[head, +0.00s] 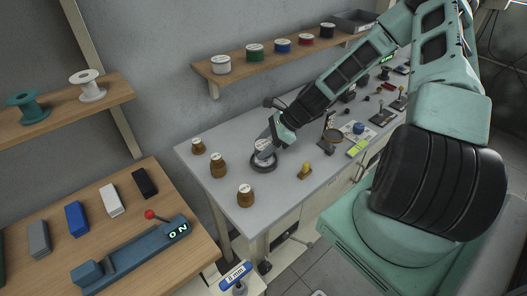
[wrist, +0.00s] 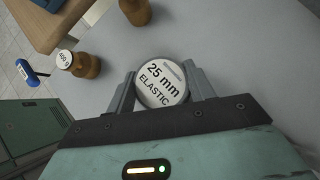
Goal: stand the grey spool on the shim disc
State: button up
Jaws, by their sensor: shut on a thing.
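My gripper (head: 266,150) is shut on the grey spool (head: 264,156), over the left part of the grey bench. In the wrist view the spool's round white top label (wrist: 161,84) reads "25 mm ELASTIC" and sits between the two fingers. A dark round disc (head: 264,168), which looks like the shim disc, shows as a rim directly below the spool. I cannot tell whether the spool touches it or is just above it. The disc is hidden in the wrist view.
Several brown weights (head: 245,197) stand left of the spool on the bench (head: 285,205). A shelf (head: 226,76) with several coloured spools runs behind. Bare bench lies in front.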

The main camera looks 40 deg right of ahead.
jog(key=shift+f, duration=1.6)
jog(key=o, duration=1.1)
jog(key=shift+f, duration=0.1)
jog(key=shift+o, duration=0.2)
jog(key=b+v, duration=0.2)
jog(key=v, duration=0.9)
jog(key=s+a+r+n+g+h, duration=0.2)
jog(key=s+a+r+n+g, duration=0.1)
jog(key=a+n, duration=0.6)
jog(key=s+a+r+n+g+h, duration=0.1)
jog(key=s+a+r+n+g, duration=0.2)
jog(key=a+n, duration=0.6)
jog(key=s+a+r+n+h, duration=0.1)
jog(key=s+a+r+n, duration=0.3)
jog(key=s+a+n, duration=0.2)
jog(key=s+a+r+n+t+h, duration=0.1)
jog(key=s+a+r+n+h, duration=0.1)
jog(key=s+a+r+n, duration=0.2)
jog(key=s+a+n, duration=0.2)
jog(key=s+n, duration=0.2)
jog(key=shift+s+a+r+t, duration=0.2)
jog(key=shift+a+r+t, duration=0.1)
jog(key=shift+a, duration=0.05)
